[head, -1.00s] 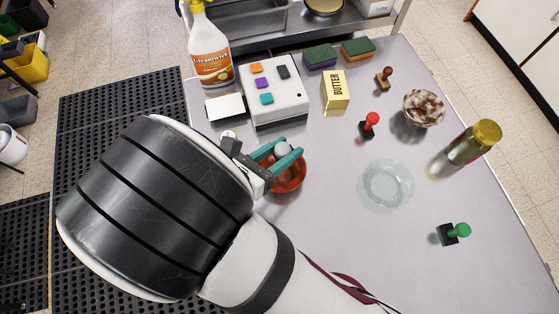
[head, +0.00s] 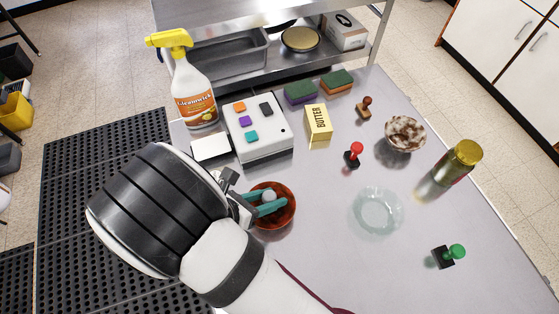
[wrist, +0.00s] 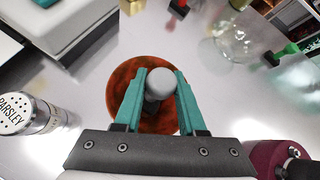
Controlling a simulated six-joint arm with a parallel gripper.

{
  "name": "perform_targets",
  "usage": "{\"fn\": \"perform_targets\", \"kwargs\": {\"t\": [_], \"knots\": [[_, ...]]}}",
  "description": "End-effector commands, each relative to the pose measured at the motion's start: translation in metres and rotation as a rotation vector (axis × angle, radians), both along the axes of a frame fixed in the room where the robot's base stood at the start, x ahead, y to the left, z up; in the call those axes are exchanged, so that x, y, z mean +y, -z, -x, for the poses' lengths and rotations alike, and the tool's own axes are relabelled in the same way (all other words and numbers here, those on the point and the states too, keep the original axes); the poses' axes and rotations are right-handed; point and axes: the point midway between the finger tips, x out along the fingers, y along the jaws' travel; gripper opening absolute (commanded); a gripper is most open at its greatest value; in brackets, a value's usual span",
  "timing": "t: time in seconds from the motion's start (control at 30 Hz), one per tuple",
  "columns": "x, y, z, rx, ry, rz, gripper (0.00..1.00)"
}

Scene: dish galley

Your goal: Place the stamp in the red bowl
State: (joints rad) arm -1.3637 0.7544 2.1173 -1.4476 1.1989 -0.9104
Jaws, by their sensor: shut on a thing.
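My gripper (head: 266,204) is shut on a stamp with a round grey-white knob (head: 269,195). The knob sits between the teal fingers, and it also shows in the wrist view (wrist: 161,82), with a darker part below it. The red-brown bowl (head: 286,216) is directly beneath the fingers and the stamp; its rim also shows in the wrist view (wrist: 117,85). The stamp's lower end is mostly hidden, so I cannot tell whether it touches the bowl.
A parsley shaker (wrist: 28,114) stands left of the bowl. A white button box (head: 262,140), a butter pack (head: 318,125) and a red stamp (head: 354,154) are beyond it.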

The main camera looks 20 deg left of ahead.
Motion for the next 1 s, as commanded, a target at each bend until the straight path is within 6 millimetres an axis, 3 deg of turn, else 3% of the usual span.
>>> {"fn": "perform_targets", "kwargs": {"t": [0.1, 0.43, 0.47, 0.6, 0.87, 1.0], "knots": [[0.000, 0.015, 0.000, 0.000, 0.001, -0.001, 0.00], [0.000, 0.018, 0.000, 0.000, 0.000, -0.001, 0.00], [0.000, 0.019, 0.000, 0.000, 0.000, -0.001, 0.41], [0.000, 0.018, 0.000, 0.000, 0.000, -0.001, 0.67], [0.000, 0.018, 0.000, -0.001, 0.000, -0.002, 0.70], [0.005, 0.008, 0.007, -0.002, -0.003, -0.006, 0.70]]}}
